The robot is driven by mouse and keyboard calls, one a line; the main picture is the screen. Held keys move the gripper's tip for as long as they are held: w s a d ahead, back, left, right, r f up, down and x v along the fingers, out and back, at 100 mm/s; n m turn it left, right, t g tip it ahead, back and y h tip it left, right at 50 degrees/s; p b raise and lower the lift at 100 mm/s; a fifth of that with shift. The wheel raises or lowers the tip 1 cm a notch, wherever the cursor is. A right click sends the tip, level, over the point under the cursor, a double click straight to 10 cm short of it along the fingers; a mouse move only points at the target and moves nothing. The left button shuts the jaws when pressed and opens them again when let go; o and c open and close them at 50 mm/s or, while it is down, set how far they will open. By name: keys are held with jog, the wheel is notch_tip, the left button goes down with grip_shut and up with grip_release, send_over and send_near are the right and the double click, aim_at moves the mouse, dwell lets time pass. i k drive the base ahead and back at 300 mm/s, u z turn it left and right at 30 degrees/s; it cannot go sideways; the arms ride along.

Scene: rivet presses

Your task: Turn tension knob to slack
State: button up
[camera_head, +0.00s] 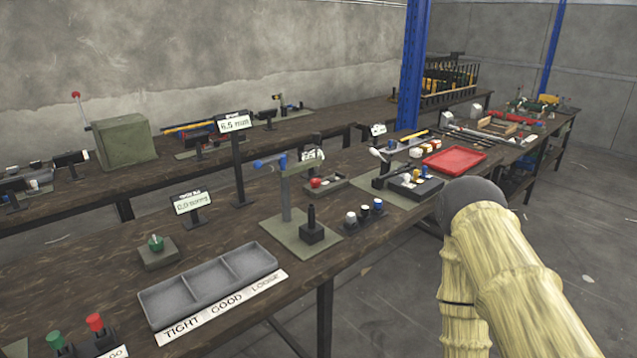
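A red knob (316,182) sits on a low base farther back, near the bench's middle. No label shows which of them is the tension knob, and no pointer or slack mark is readable. My arm enters at the lower right in pale yellow covers, with a dark grey joint at its upper end. My gripper is not visible in this view, so its opening and contents are hidden.
A grey tray (151,309) marked TIGHT, GOOD and LOOSE lies on the near bench (75,275). A press with a blue lever (269,161) stands behind it. Upright signs (191,204) and a red tray (454,160) are nearby. Open floor lies at the right.

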aim_at(316, 183)
jog(key=z, duration=1.45)
jog(key=i, duration=1.95)
jog(key=u, duration=2.25)
